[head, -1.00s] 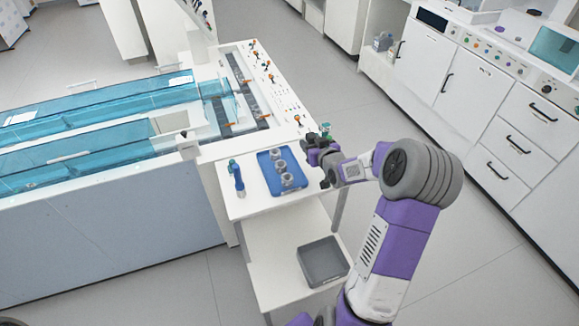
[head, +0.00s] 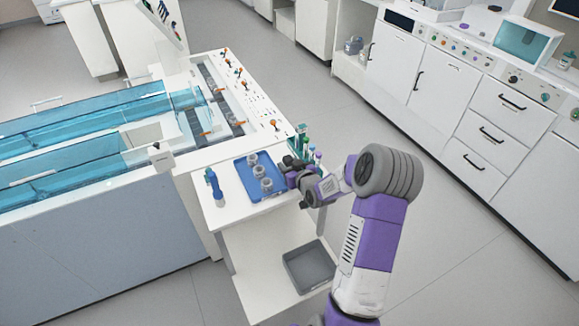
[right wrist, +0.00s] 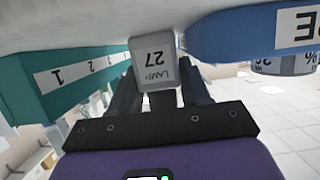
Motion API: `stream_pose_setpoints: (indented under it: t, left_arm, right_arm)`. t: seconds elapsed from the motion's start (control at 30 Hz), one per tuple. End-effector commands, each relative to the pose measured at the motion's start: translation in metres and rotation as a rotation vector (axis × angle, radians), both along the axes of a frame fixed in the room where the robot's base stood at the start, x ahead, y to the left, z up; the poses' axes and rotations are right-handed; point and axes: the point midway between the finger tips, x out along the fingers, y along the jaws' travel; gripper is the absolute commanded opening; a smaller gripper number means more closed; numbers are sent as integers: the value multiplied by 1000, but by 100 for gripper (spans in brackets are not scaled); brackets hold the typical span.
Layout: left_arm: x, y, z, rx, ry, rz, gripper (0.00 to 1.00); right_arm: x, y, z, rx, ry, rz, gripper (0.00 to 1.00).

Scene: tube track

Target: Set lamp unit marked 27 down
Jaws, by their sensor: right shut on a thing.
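The lamp unit (right wrist: 155,68), a pale block labelled "LAMP 27", sits between the fingers of my right gripper in the right wrist view. Its label is upside down there. In the head view my right gripper (head: 291,166) is at the right edge of a blue tray (head: 246,181) on a white stand. The gripper hides the lamp unit there, and I cannot tell whether the unit touches anything below. Several pale round-topped pieces (head: 261,171) stand in the tray. My left gripper is not in view.
A blue bottle-like item (head: 214,187) stands left of the tray. A green rack with tubes (head: 302,139) is just behind my right gripper; its numbered teal side (right wrist: 65,82) shows in the right wrist view. A grey bin (head: 307,268) sits on the lower shelf.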

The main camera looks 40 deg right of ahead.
Motion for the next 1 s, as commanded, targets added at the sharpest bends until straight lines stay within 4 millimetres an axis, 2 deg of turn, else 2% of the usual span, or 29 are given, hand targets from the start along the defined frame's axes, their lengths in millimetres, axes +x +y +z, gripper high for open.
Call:
stream_pose_setpoints:
  t: [0.03,0.2,0.57,1.0]
  left_arm:
    - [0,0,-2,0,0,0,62]
    - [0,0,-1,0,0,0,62]
    - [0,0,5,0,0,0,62]
    - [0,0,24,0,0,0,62]
  right_arm:
    - [0,0,-2,0,1,0,49]
    - [0,0,-1,1,2,1,72]
    - [-3,1,4,1,2,0,72]
    - [-83,26,36,-1,2,-1,72]
